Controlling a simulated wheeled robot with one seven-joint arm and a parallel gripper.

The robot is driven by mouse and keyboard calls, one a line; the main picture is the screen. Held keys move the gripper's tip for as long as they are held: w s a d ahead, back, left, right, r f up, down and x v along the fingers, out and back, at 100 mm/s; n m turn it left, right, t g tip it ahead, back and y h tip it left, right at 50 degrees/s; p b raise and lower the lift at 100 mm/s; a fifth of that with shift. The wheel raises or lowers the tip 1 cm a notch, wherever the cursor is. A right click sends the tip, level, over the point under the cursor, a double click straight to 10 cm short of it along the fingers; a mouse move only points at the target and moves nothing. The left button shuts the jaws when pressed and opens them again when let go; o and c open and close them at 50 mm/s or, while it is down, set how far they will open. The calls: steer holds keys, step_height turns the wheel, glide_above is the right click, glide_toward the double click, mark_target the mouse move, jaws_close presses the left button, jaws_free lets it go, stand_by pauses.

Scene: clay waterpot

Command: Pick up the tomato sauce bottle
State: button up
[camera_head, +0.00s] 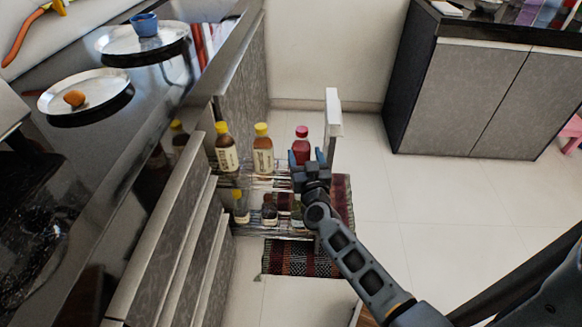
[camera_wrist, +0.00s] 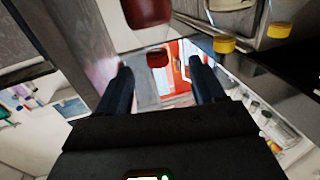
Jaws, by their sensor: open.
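The tomato sauce bottle, taken to be the red one (camera_head: 302,143), stands on the top wire shelf of a pull-out rack. My gripper (camera_head: 307,159) is open in front of it and hides its lower part. In the wrist view, the bottle's red body (camera_wrist: 147,12) and red cap (camera_wrist: 157,59) show upside down. The cap appears between my open fingers (camera_wrist: 164,82), with the body beyond them toward the top edge. I see no grip on the bottle, and cannot tell whether a finger touches it.
Two yellow-capped bottles (camera_head: 226,148) (camera_head: 263,150) stand left of it on the same rack. Smaller bottles (camera_head: 241,207) are on the lower shelf. The rack's white front panel (camera_head: 333,122) rises close on the right. Open floor (camera_head: 385,190) lies right of the rack.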

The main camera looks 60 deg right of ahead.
mark_target(302, 139)
steer(key=shift+f+x, duration=0.2)
steer(key=shift+x, duration=0.9)
steer(key=shift+s+d+r+b+x, duration=0.15)
steer(key=shift+b+x, duration=0.5)
steer(key=shift+x, duration=1.05)
steer(key=shift+s+d+r+b+x, duration=0.15)
steer(key=shift+b+x, duration=0.5)
steer(key=shift+x, duration=1.05)
steer(key=shift+a+f, duration=0.1)
steer(key=shift+c, duration=0.4)
jaws_close()
